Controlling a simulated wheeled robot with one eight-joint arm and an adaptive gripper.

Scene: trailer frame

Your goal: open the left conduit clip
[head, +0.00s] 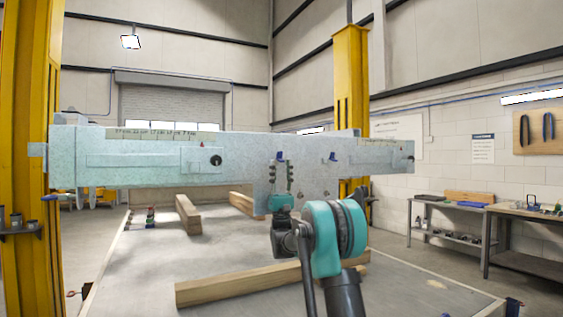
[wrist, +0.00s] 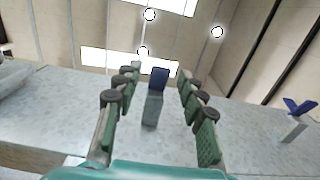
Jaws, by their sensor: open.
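The left conduit clip has a blue tab on a grey post, on the face of the grey metal trailer frame (head: 130,150). Its blue tab (head: 280,156) shows just above my gripper (head: 281,166) in the head view. In the wrist view the clip (wrist: 158,80) appears upright between the two green-padded fingers of my gripper (wrist: 159,84), with a gap on each side. I cannot tell how deep it sits between them. My gripper is open and holds nothing. Another blue-tabbed clip (head: 333,157) is to the right; it also shows at the right of the wrist view (wrist: 300,106).
Yellow posts (head: 352,100) stand behind the frame and at the left (head: 25,150). Timber blocks (head: 250,285) lie on the grey platform (head: 150,250) below. Workbenches (head: 525,225) stand far right. The air in front of the frame, left of my arm, is clear.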

